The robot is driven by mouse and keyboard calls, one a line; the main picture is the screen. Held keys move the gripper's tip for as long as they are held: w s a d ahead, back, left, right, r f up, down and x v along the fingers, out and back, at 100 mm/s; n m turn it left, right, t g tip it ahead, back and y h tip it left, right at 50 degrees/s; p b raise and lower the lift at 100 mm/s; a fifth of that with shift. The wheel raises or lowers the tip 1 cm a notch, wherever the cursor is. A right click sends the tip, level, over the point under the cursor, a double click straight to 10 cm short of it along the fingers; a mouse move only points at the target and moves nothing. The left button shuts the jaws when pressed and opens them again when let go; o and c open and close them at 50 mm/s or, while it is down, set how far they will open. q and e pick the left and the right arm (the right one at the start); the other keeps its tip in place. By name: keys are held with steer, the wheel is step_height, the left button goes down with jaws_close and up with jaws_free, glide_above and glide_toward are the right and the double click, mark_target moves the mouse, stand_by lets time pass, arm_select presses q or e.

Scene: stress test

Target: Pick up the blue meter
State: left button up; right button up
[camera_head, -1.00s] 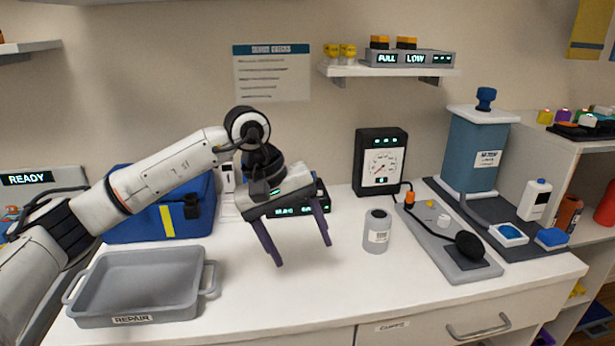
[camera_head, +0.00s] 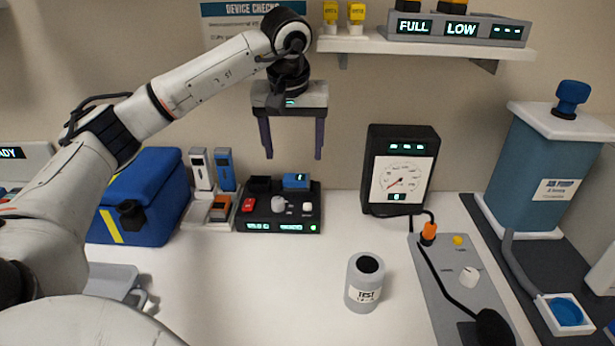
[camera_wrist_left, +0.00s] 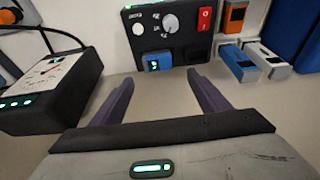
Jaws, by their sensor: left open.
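Two blue devices could be the blue meter; no label settles which. One, with a small lit display, sits in the black dock unit (camera_head: 262,212) at its back right (camera_head: 296,181); it also shows in the left wrist view (camera_wrist_left: 157,61). The other stands upright in a holder beside a white one (camera_head: 225,170) and also shows in the left wrist view (camera_wrist_left: 237,63). My left gripper (camera_head: 293,157) is open and empty, fingers pointing down, above the docked blue device. In the left wrist view that device lies beyond the gap between the fingertips (camera_wrist_left: 160,77). My right gripper is out of view.
An orange device (camera_head: 221,208) lies before the holder. A blue bag (camera_head: 147,200) stands left, a black gauge box (camera_head: 401,150) right. A grey TEST canister (camera_head: 365,283) stands in front. A shelf (camera_head: 425,45) hangs above.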

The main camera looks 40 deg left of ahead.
mark_target(297, 177)
arm_select(q)
steer(key=x, duration=0.7)
steer(key=shift+d+f, duration=0.25)
steer(key=shift+f, duration=0.25)
steer(key=shift+c, duration=0.2)
steer(key=c, duration=1.2)
steer(key=shift+r, duration=0.1)
